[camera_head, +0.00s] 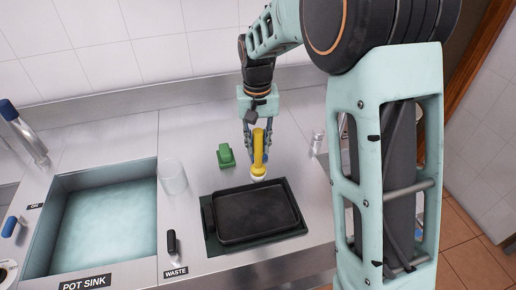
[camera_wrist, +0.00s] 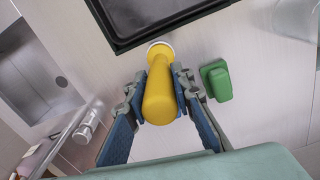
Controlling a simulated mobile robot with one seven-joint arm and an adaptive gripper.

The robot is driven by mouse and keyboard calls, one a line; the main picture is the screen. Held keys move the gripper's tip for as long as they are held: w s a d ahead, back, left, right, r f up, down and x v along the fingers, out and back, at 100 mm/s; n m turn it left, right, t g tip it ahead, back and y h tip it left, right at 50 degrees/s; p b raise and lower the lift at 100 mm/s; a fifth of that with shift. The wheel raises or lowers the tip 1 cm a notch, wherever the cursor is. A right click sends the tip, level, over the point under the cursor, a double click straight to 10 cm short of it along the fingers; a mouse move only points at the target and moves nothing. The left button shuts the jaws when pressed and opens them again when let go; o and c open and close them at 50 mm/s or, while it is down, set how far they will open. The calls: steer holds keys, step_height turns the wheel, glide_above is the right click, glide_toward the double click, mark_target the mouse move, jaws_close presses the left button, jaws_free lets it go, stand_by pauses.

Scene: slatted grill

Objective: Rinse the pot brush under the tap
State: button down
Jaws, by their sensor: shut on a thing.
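The pot brush (camera_head: 258,150) has a yellow handle and a pale round head. It points head down, just behind the black pan, and whether the head touches the counter is unclear. My gripper (camera_head: 257,142) is shut on its handle. In the wrist view the yellow handle (camera_wrist: 160,95) lies between both fingers (camera_wrist: 159,80), with the white head beyond them. A metal spout with a blue end (camera_head: 22,132), seemingly the tap, stands at the far left behind the pot sink (camera_head: 158,200). A blue lever (camera_head: 10,226) is near a label reading ON.
A black pan (camera_head: 250,214) sits on a dark green mat (camera_head: 216,249) in front of the brush. A green block (camera_head: 226,156) stands left of it. A clear glass (camera_head: 173,177) and a black-handled WASTE lever (camera_head: 172,243) stand along the sink's right edge.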

steer(key=shift+f, duration=0.15)
steer(key=c, duration=1.7)
jaws_free()
steer(key=shift+o, duration=0.2)
step_height(320, 180, up, 12)
steer(key=shift+r, duration=0.15)
